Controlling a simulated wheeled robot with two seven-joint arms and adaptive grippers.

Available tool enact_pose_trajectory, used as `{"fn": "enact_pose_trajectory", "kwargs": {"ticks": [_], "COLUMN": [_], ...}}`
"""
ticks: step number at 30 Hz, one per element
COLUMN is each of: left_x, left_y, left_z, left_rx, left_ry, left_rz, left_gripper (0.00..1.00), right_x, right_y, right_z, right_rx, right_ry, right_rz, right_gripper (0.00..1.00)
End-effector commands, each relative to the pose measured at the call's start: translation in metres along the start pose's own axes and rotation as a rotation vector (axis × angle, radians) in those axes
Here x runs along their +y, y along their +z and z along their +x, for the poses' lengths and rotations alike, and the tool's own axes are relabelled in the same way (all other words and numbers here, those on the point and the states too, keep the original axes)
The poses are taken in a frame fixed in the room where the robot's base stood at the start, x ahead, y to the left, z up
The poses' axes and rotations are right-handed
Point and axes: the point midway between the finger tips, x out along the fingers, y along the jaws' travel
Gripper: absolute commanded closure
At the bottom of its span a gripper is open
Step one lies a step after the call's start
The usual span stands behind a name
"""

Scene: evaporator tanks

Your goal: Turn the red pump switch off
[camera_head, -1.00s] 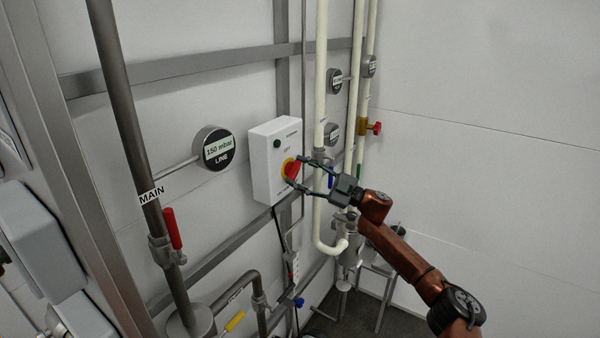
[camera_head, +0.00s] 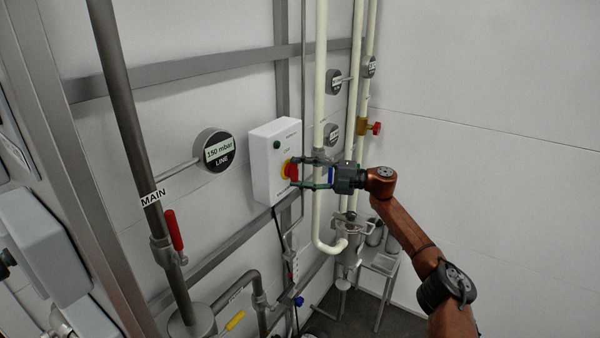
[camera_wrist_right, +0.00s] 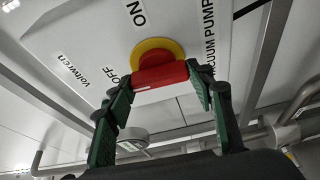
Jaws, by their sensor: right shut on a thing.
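The red pump switch (camera_head: 292,171) is a red handle on a yellow disc, on the front of a white box (camera_head: 268,160) fixed to the wall. In the right wrist view the red handle (camera_wrist_right: 160,75) lies nearly level between my fingers, with a yellow disc (camera_wrist_right: 158,48) behind it. The labels ON, OFF and VACUUM PUMP show around it. My right gripper (camera_head: 294,172) is shut on the handle, one finger at each end; the fingers (camera_wrist_right: 161,76) also show in the wrist view. My left gripper is not in view.
Left of the box are a round 150 mbar gauge (camera_head: 213,150) and a dark MAIN pipe (camera_head: 128,125) with a red lever (camera_head: 173,230). Cream pipes (camera_head: 320,80) run close behind my right gripper. The wall at right is bare.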

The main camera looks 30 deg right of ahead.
Motion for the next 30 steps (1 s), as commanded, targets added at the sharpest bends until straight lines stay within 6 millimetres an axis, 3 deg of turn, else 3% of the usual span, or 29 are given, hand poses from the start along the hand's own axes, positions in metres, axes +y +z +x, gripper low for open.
{"fn": "enact_pose_trajectory", "kwargs": {"ticks": [20, 21, 30], "left_x": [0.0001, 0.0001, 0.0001], "left_y": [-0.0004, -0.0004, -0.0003], "left_z": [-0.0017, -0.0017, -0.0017], "left_rx": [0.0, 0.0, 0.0], "left_ry": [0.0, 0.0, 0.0], "left_rz": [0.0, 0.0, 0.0], "left_gripper": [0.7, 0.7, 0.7], "right_x": [-0.001, -0.001, -0.0005], "right_y": [-0.0001, -0.0001, -0.0001], "right_z": [0.0001, 0.0001, 0.0], "right_rx": [0.0, 0.0, 0.0], "right_ry": [-0.028, -0.028, -0.026], "right_rz": [-0.064, -0.064, -0.062], "right_gripper": [0.75, 0.5, 0.33]}}
